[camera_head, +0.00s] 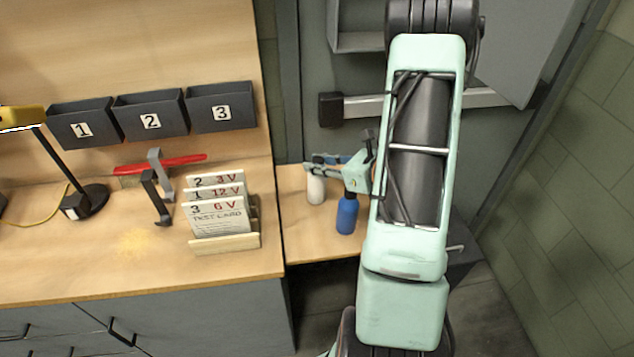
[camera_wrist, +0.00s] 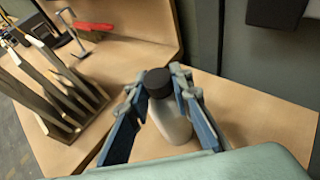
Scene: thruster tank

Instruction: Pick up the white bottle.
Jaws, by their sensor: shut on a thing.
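The white bottle (camera_head: 316,190) is at the left of the small wooden table, its top partly hidden by my gripper (camera_head: 322,163). In the wrist view the bottle (camera_wrist: 172,121) looks pale grey with a black cap and is upright. My gripper (camera_wrist: 158,84) is shut on it there, with one blue-padded finger on each side near the neck. I cannot tell whether the bottle's base touches the tabletop.
A blue bottle (camera_head: 347,216) stands just right of the white one, under my gripper. A card rack (camera_head: 225,243) stands left on the larger bench. A wall bar (camera_head: 365,106) runs behind the small wooden table (camera_head: 310,245).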

